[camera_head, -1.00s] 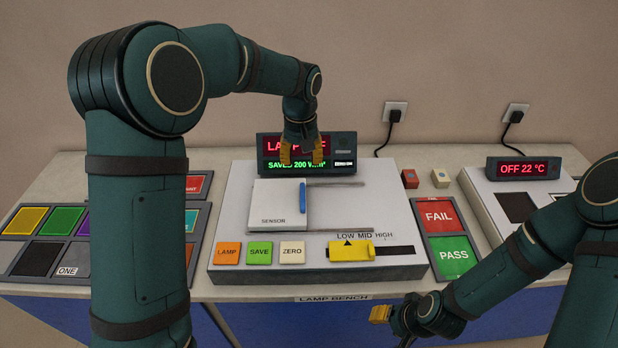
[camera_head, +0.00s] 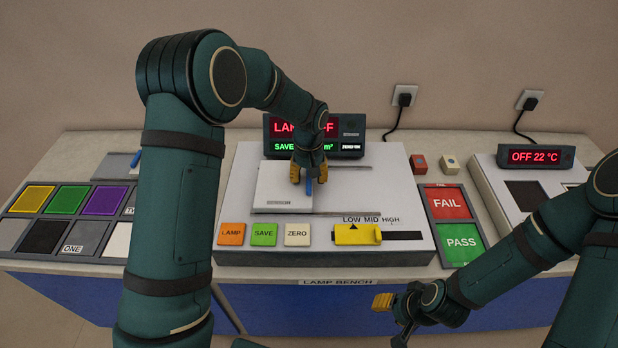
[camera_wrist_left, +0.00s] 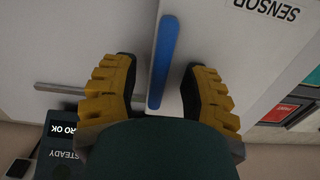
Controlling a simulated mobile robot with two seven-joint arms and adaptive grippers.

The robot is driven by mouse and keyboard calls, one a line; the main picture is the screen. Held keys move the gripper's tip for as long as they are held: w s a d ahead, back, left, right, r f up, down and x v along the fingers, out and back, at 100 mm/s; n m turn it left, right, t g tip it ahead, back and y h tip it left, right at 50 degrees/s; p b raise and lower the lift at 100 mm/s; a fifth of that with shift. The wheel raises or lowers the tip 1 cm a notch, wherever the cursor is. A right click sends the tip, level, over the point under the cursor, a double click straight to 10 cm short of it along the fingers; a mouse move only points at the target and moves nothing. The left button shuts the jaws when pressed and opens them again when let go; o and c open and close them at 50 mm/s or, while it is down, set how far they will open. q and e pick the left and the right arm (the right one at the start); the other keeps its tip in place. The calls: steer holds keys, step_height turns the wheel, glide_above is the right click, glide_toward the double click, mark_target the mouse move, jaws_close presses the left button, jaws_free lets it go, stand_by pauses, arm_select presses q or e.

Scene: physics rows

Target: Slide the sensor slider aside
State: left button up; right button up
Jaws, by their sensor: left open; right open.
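The sensor slider (camera_head: 282,187) is a white plate labelled SENSOR on the left part of the lamp bench box. A blue upright handle (camera_head: 309,187) stands at its right edge. My left gripper (camera_head: 309,172) is open, with its yellow fingers down at the handle. In the left wrist view the blue handle (camera_wrist_left: 163,60) lies between the two fingers, with a gap visible on both sides. The slider's plate (camera_wrist_left: 240,40) fills the right of that view. My right gripper (camera_head: 383,302) is open and empty in front of the bench, low in the head view.
Thin metal rails run right of the slider over bare white box top. A yellow LOW/MID/HIGH slider (camera_head: 357,234) and LAMP, SAVE and ZERO buttons (camera_head: 264,234) sit in front. The display (camera_head: 346,128) stands behind, partly hidden by my left gripper.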

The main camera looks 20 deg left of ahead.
arm_select(q)
steer(key=shift+f, duration=0.3)
jaws_close()
steer(key=shift+d, duration=0.15)
steer(key=w+d, duration=0.1)
steer(key=d, duration=0.4)
steer(key=w+d, duration=0.2)
steer(key=d, duration=0.3)
steer(key=w+d, duration=0.1)
steer(key=d, duration=0.4)
steer(key=shift+w+d+p, duration=0.2)
steer(key=shift+d+p, duration=0.15)
steer(key=shift+p, duration=0.05)
steer(key=shift+d, duration=0.1)
